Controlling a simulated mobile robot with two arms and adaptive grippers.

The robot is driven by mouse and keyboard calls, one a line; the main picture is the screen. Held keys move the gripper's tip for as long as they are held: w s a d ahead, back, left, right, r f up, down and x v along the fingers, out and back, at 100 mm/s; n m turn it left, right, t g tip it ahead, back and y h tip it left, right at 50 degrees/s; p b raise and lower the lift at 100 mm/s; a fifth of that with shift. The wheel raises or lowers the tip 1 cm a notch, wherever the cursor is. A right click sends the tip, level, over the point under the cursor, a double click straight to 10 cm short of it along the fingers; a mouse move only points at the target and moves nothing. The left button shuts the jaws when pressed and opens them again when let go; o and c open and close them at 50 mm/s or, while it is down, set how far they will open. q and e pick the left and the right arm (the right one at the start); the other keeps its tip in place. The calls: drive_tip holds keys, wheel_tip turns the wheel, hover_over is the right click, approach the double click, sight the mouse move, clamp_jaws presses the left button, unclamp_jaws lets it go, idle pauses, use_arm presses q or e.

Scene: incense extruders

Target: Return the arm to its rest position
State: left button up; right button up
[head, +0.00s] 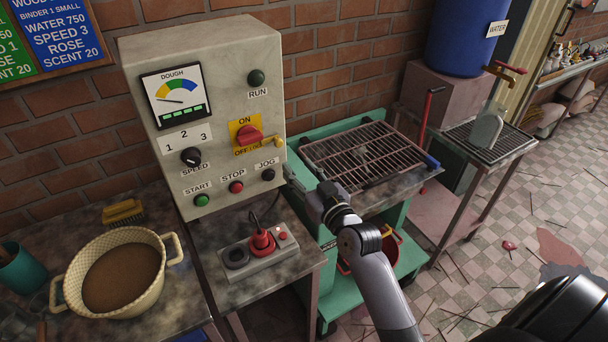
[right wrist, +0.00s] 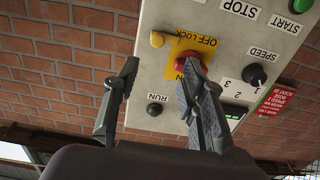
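My right arm (head: 374,270) reaches up from the bottom of the head view. Its gripper (head: 292,176) is just off the right edge of the grey control box (head: 215,60), partly edge-on. In the right wrist view, upside down, the two fingers of the right gripper (right wrist: 160,78) stand apart with nothing between them. The red knob (right wrist: 187,61) on its yellow plate shows beyond one finger, which overlaps part of it. The same red knob (head: 248,136) is clear in the head view. My left gripper is not in view.
A wire rack (head: 365,155) on a green frame stands right of the box. A basket of brown powder (head: 122,279) stands left. A blue water barrel (head: 465,35) is at the back.

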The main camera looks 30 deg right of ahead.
drive_tip(key=shift+s, duration=0.8)
drive_tip(key=s+a+f+n+g+y, duration=0.2)
drive_tip(key=s+a+f+g, duration=0.5)
drive_tip(key=s+f, duration=0.4)
drive_tip(key=s+f+g+h, duration=0.1)
drive_tip(key=s+f+g, duration=0.25)
drive_tip(key=s, duration=0.55)
drive_tip(key=s+f+g+h, duration=0.1)
drive_tip(key=s+f+g, duration=0.25)
drive_tip(key=s, duration=0.65)
wheel_tip(320, 180, down, 29)
drive_tip(key=s+g+b, duration=0.2)
drive_tip(key=b, duration=0.1)
drive_tip(key=s+d+f+b, duration=0.1)
drive_tip(key=s+f, duration=0.6)
drive_tip(key=f, duration=0.1)
drive_tip(key=s+d+f+g, duration=0.1)
drive_tip(key=s+d+f, duration=0.1)
drive_tip(key=s+f, duration=0.6)
drive_tip(key=shift+s+d+f+h+b, duration=0.25)
drive_tip(key=shift+s+f+h+b, duration=0.05)
drive_tip(key=shift+b, duration=0.1)
